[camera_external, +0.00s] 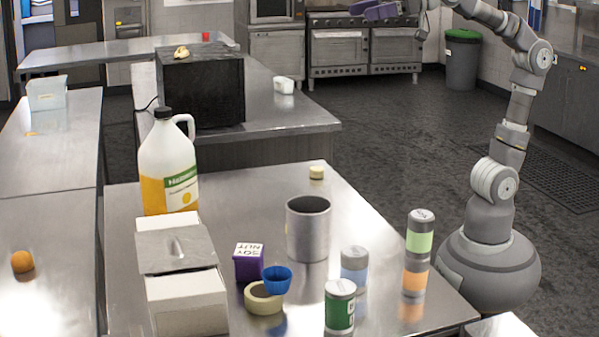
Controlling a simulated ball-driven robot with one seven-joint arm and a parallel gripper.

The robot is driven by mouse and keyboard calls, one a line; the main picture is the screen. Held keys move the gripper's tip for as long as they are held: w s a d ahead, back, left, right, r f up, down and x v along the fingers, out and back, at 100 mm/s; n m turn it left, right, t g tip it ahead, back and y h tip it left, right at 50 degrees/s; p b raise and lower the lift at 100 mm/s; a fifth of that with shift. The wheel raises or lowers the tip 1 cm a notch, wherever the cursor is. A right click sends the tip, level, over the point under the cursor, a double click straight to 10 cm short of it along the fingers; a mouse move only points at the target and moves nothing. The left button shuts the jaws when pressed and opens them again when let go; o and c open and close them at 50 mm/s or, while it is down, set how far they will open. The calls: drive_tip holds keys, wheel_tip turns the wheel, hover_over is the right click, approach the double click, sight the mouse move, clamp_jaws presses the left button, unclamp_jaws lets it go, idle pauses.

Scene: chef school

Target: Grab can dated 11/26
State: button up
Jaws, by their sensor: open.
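Several cans stand on the right part of the near steel table. One has a light green label (420,240), with an orange-labelled can (415,280) directly below it in the picture; I cannot tell whether they are stacked or one stands behind the other. A pale blue-labelled can (354,272) stands to their left. A dark green-labelled can (340,312) is nearest the front. No date is readable on any can. My gripper (424,28) is at the top edge, partly cut off, small, open and empty, well away from the cans.
A grey metal pot (308,232), purple box (248,264), blue cup (277,280), tape roll (262,301), white box (187,305) and large jug (167,165) share the near table (415,315). A cream-coloured small object (317,172) lies behind the pot. A green-lidded bin (462,62) stands behind.

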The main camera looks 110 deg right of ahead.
drive_tip(key=shift+o, duration=0.9)
